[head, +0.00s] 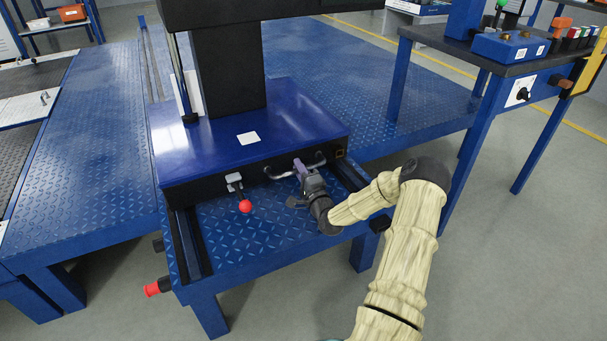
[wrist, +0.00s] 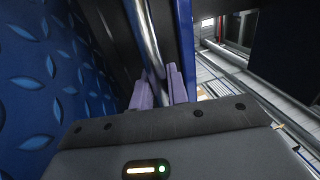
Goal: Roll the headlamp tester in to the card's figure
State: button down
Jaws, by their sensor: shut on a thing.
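The headlamp tester has a blue base (head: 285,108) with a black front panel and a black column (head: 228,70) rising from it. It stands on the blue tread-plate platform (head: 250,235) and its rails. A metal bar handle (head: 279,175) runs along its front panel. My gripper (head: 301,170) is at the right part of this handle. In the wrist view its purple fingers (wrist: 160,88) are shut around the metal bar (wrist: 143,35). A lever with a red ball (head: 245,206) hangs from the front panel left of the handle. The card's figure is not readable here.
A white label (head: 248,138) lies on the tester's base. A red-ended knob (head: 157,287) sticks out at the platform's front left. A workbench (head: 455,42) with a blue box and coloured items stands at the right. Grey floor (head: 480,250) is open at the right front.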

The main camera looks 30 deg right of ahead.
jog(key=shift+s+a+f, duration=0.1)
jog(key=shift+a+f, duration=0.05)
jog(key=c, duration=1.5)
grip_release()
jog(key=shift+o, duration=0.2)
